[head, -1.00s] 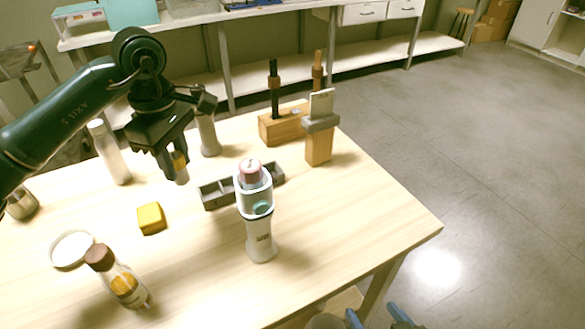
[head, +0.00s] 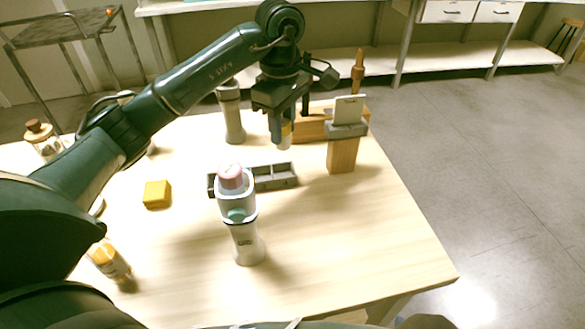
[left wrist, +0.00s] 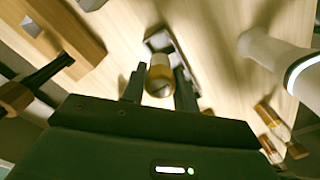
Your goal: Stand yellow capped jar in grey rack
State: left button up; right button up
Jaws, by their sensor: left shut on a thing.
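The yellow capped jar (head: 286,138) is between the fingers of my left gripper (head: 281,124), which is shut on it. It hangs above the table, behind the right end of the grey rack (head: 282,184) in the head view. The left wrist view shows the jar's round yellow top (left wrist: 160,72) between the fingers, with part of the rack (left wrist: 158,40) beyond it. The rack is low, with open compartments, and lies flat. A white cylindrical device (head: 246,244) hides part of its front left. My right gripper is not seen.
A wooden block with a grey top and pale card (head: 342,152) stands right of the rack. A wooden holder (head: 314,124) is behind the jar. A grey-white bottle (head: 232,114) stands behind the rack, a yellow block (head: 157,194) to its left. The front right tabletop is clear.

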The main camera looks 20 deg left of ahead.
aim_at(283, 166)
pick_arm(q)
notch_tip(283, 166, down, 9)
jog(key=shift+r, duration=0.1)
dwell(0.3)
jog(key=shift+s+f+b, duration=0.25)
jog(key=shift+f+b, duration=0.3)
jog(key=shift+f, duration=0.1)
jog(key=o, duration=1)
jog(key=shift+f, duration=0.15)
jog(key=shift+o, duration=0.2)
jog(key=r+p, duration=0.1)
jog(key=r, duration=0.6)
jog(key=r+p, duration=0.1)
jog(key=r, duration=0.5)
jog(key=shift+w+r, duration=0.2)
jog(key=shift+r, duration=0.15)
jog(key=shift+s, duration=0.1)
